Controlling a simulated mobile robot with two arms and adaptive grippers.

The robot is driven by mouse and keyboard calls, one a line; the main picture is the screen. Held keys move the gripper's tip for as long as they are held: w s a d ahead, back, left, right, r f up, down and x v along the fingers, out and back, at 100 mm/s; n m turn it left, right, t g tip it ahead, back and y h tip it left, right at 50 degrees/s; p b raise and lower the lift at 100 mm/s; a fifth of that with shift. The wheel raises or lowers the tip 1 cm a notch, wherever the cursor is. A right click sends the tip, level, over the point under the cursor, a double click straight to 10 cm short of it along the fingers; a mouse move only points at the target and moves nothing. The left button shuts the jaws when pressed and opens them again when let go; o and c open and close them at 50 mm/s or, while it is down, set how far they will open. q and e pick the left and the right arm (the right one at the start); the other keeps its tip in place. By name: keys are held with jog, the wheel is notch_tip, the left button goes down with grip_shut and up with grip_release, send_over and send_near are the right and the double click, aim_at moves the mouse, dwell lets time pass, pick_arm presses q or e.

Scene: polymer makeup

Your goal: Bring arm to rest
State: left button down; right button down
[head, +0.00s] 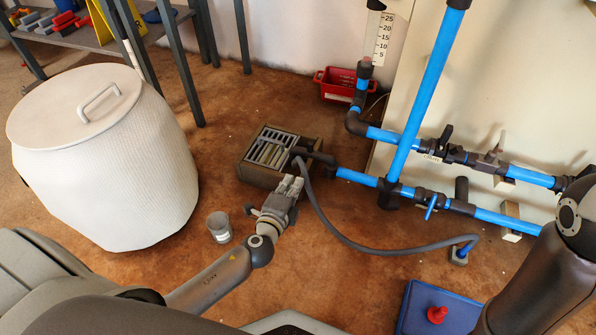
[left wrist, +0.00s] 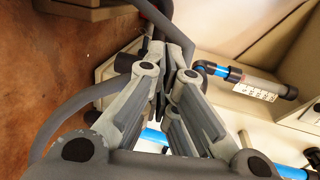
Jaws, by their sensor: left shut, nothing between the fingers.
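My left gripper (head: 292,184) is at the middle of the head view, at the end of my left arm. Its fingers are shut and nothing is held. It appears just in front of a brown box with a grey grate (head: 268,153); whether it touches the box or the hose beside it, I cannot tell. In the left wrist view the shut fingers (left wrist: 178,72) point forward, with a dark hose close by. My right arm (head: 548,262) shows at the right edge of the head view, but its gripper is out of frame.
A large white lidded drum (head: 110,170) stands at left. A small grey cup (head: 219,227) is on the brown floor near my left arm. Blue pipes (head: 420,95) run along the panel at right. A grey hose (head: 345,238) crosses the floor. A blue case (head: 412,310) lies below.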

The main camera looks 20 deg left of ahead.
pick_arm(q)
jog(key=v, duration=0.3)
jog(key=shift+a, duration=0.1)
jog(key=shift+r, duration=0.1)
